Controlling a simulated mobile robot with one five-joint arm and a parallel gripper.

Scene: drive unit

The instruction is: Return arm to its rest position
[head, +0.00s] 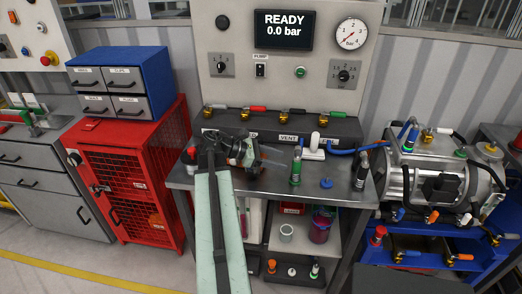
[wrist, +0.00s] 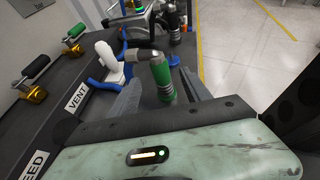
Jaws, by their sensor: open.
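My pale green arm (head: 220,230) reaches up from the bottom of the head view to the steel workbench (head: 335,190). My gripper (head: 268,157) is at the end of it, over the bench top and pointing right. In the wrist view the grey fingers of my gripper (wrist: 158,92) are spread apart. A green-banded fitting (wrist: 162,80) shows upright between and beyond them. In the head view this green fitting (head: 296,168) stands on the bench, a short way right of the fingertips. No contact with it is visible.
A panel with a READY screen (head: 284,31) rises behind the bench. A valve manifold (head: 335,128) lines its back, with a white-handled valve (head: 314,147) in front. A red mesh cabinet (head: 130,170) stands left, a compressor (head: 435,175) right. Open floor (head: 130,272) lies front left.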

